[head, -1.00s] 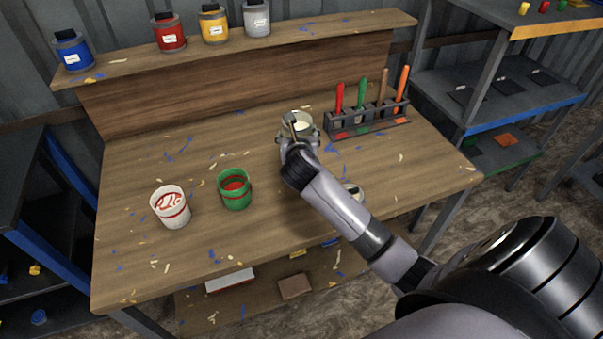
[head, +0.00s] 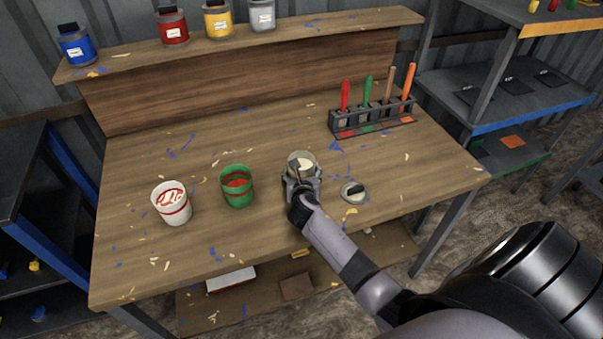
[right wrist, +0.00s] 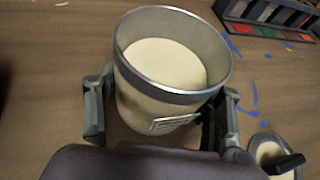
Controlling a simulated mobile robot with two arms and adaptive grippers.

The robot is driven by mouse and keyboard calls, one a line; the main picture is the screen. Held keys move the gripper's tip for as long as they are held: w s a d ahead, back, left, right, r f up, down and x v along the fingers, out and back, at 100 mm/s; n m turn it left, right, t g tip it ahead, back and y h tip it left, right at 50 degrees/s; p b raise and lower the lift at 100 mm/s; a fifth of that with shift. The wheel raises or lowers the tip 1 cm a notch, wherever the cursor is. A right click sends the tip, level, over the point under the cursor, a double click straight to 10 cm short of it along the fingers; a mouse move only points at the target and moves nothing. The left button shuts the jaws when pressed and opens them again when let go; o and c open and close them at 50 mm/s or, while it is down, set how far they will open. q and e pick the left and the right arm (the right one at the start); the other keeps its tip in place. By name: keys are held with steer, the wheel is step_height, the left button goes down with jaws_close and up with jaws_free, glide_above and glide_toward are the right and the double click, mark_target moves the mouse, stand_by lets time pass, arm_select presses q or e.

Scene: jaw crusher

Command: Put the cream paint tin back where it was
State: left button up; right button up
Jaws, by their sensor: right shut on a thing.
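The cream paint tin (head: 301,160) is a grey-rimmed open tin with cream paint inside. It is over the middle of the workbench, right of the green tin. My right gripper (head: 302,182) is shut on it from the near side. In the right wrist view the tin (right wrist: 170,65) stands upright between the two fingers of the gripper (right wrist: 160,118), its label facing me. I cannot tell whether its base touches the bench. A round lid with a dark handle (head: 353,192) lies on the bench to the right, with cream on it. My left gripper is not in view.
A green tin with red paint (head: 238,190) and a white pot with red marks (head: 172,205) stand to the left on the workbench (head: 230,240). A rack with several coloured tools (head: 372,118) stands at the back right. Blue, red, yellow and grey tins (head: 263,17) line the upper shelf.

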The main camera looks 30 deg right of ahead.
steer(key=o, duration=1.6)
steer(key=shift+s+a+r, duration=0.1)
steer(key=shift+s+r, duration=0.05)
steer(key=shift+r, duration=0.05)
steer(key=v, duration=1.1)
steer(key=shift+s+a+r+p, duration=0.1)
steer(key=shift+s+r+p, duration=0.05)
steer(key=shift+s+p, duration=0.15)
